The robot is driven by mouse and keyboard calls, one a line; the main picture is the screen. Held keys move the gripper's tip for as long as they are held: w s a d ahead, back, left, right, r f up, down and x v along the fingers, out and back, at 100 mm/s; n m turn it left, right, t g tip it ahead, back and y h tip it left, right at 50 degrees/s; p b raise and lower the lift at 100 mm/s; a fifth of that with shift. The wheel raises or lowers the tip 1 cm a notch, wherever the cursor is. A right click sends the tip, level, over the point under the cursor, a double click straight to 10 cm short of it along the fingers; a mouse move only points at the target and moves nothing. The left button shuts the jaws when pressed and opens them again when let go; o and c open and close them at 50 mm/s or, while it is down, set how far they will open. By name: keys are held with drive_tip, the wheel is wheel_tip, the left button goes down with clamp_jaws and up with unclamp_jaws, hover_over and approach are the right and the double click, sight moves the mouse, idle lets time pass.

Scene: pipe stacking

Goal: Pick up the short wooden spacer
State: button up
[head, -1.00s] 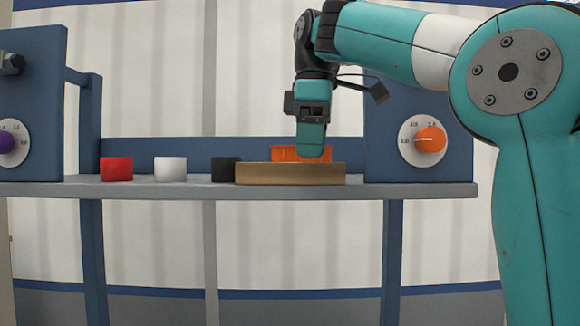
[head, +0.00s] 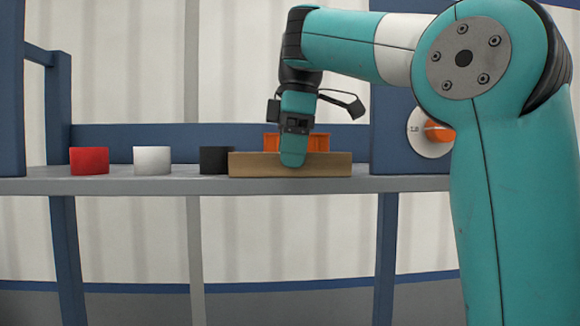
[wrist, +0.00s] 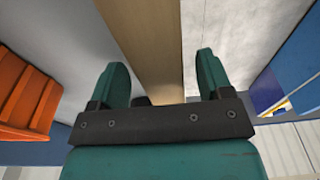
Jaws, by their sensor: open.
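The wooden spacer (head: 330,165) is a light brown block lying lengthwise along the front of the grey shelf in the head view. In the wrist view the spacer (wrist: 150,40) runs between the two fingers, with a gap on each side. My gripper (head: 292,160) is open and pointing down, with one finger in front of the spacer's near face. In the wrist view my gripper (wrist: 163,82) straddles the wood without visibly closing on it. The far finger is hidden in the head view.
An orange bin (head: 318,142) stands just behind the spacer. A black piece (head: 213,160) sits close to its left end, then a white one (head: 152,160) and a red one (head: 89,160). A blue panel with an orange dial (head: 438,132) stands at the right.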

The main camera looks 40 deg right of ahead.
drive_tip(key=shift+f, duration=0.3)
drive_tip(key=c, duration=1.1)
drive_tip(key=shift+r, duration=0.15)
